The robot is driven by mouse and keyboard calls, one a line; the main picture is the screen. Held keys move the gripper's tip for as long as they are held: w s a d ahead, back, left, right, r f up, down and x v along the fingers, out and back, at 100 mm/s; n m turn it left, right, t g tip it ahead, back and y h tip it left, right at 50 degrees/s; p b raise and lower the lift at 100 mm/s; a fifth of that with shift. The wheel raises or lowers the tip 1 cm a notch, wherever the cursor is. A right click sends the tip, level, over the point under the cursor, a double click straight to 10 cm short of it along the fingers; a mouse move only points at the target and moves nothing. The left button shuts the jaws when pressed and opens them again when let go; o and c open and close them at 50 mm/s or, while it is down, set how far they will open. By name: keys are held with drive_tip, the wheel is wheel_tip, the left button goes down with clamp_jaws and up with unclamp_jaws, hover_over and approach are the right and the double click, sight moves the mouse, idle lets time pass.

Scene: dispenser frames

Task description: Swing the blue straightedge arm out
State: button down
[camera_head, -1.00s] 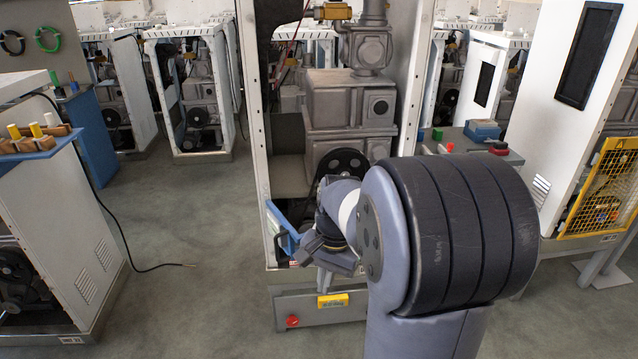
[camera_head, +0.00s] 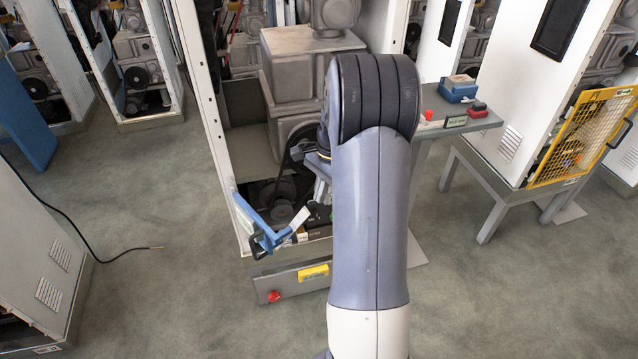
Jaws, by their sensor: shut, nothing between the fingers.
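The blue straightedge arm (camera_head: 250,217) is at the front left of the open dispenser frame, low down by the left post. It slants down to the right from the post, with a black handle (camera_head: 258,243) near its lower end.
The open frame (camera_head: 203,110) holds grey machinery with a dark wheel. A yellow label (camera_head: 314,273) and a red button (camera_head: 273,296) are on its base. A grey side table (camera_head: 480,125) stands right. A black cable (camera_head: 75,222) lies on the floor at left, where there is free room.

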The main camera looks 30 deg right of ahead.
sight(304, 217)
drive_tip(key=a+f, duration=0.3)
drive_tip(key=a+f+p, duration=0.1)
drive_tip(key=a+f, duration=0.1)
drive_tip(key=shift+s+a+f, duration=0.15)
drive_tip(key=shift+s+f, duration=0.05)
drive_tip(key=shift+s, duration=0.2)
drive_tip(key=shift+a, duration=0.1)
drive_tip(key=s+a+m+t, duration=0.1)
drive_tip(key=a+m, duration=0.3)
drive_tip(key=a, duration=0.7)
drive_tip(key=shift+s+a+p, duration=0.2)
drive_tip(key=shift+s+p, duration=0.1)
drive_tip(key=shift+s, duration=0.6)
drive_tip(key=shift+d, duration=0.1)
